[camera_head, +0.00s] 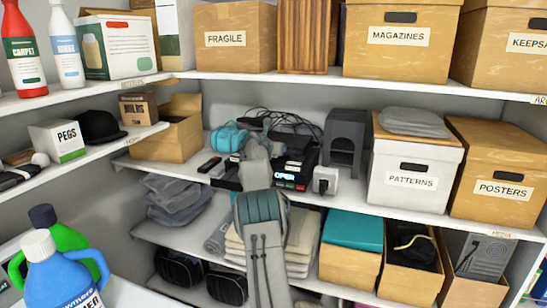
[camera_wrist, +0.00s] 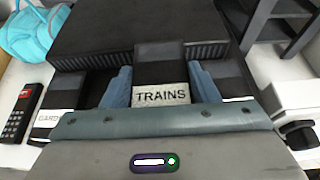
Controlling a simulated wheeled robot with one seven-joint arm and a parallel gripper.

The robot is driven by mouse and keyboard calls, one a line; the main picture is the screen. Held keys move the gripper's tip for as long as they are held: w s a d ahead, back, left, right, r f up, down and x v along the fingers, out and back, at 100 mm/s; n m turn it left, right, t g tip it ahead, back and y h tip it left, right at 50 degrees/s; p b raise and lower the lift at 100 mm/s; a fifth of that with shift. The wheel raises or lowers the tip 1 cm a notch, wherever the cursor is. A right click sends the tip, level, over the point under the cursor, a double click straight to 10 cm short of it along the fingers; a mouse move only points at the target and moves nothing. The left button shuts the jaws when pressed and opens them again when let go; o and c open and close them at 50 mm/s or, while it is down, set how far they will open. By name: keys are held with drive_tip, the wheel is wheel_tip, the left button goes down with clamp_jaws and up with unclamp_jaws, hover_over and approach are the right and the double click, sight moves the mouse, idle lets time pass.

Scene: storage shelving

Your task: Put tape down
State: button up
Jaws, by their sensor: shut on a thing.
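A black tape labelled TRAINS (camera_wrist: 162,96) sits between the two blue-grey fingers of my gripper (camera_wrist: 158,72) in the wrist view. My gripper is shut on it, label end toward the wrist. A second dark tape with a partly hidden label, GARD (camera_wrist: 48,121), lies to the left, beside the gripper. A wide black player-like box (camera_wrist: 110,30) is just beyond the held tape; I cannot tell whether they touch. In the head view my arm reaches onto the middle shelf and hides most of the held tape.
A black remote (camera_wrist: 18,115) and a turquoise bundle (camera_head: 228,137) lie left. The PATTERNS box (camera_head: 410,183) stands farther right. The upper shelf overhangs.

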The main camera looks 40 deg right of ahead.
sight(274, 164)
drive_tip(key=shift+f, duration=1.95)
drive_tip(key=shift+f+b, duration=0.15)
drive_tip(key=shift+b, duration=0.15)
drive_tip(key=o, duration=0.7)
drive_tip(key=shift+o, duration=0.2)
